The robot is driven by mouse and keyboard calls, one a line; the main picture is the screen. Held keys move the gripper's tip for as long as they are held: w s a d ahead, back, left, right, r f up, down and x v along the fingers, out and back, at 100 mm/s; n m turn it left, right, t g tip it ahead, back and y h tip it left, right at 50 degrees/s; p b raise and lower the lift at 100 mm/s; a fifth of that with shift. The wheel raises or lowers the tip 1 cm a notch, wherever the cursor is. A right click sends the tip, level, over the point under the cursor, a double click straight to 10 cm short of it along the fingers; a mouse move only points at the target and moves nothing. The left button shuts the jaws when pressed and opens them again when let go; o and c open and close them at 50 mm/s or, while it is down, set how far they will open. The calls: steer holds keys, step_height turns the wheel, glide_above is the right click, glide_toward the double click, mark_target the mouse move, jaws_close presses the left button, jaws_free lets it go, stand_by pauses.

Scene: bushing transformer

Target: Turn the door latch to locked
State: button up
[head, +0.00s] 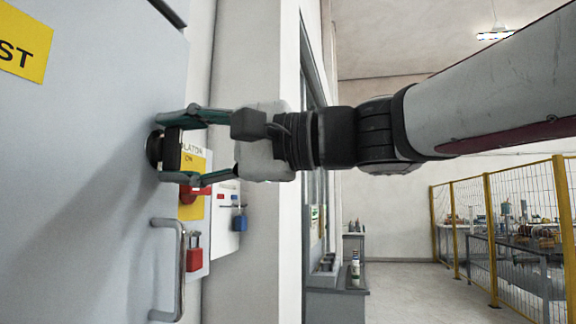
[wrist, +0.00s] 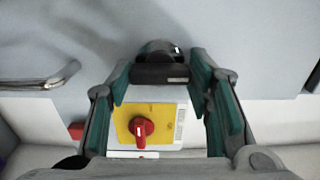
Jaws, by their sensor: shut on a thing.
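The black door latch (head: 172,150) sticks out from the grey door (head: 90,130), above the metal door handle. My gripper (head: 168,148) comes in from the right, with one finger above and one below the latch. It is shut on the latch's black bar, which stands about upright in the head view. In the wrist view the latch (wrist: 160,73) lies across between the fingertips of my gripper (wrist: 162,82). The fingers partly hide its ends, and I see no lock marking by it.
The metal door handle (head: 180,270) stands out below the latch. Behind my gripper is a yellow isolator panel with a red rotary switch (wrist: 141,127). Red (head: 194,256) and blue (head: 239,220) padlocks hang nearby. A yellow fence (head: 489,240) stands far right, with open floor before it.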

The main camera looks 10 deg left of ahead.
stand_by(0.4)
steer(key=o, duration=1.1)
steer(key=shift+o, duration=0.2)
steer(key=s+d, duration=0.1)
steer(key=d, duration=1.1)
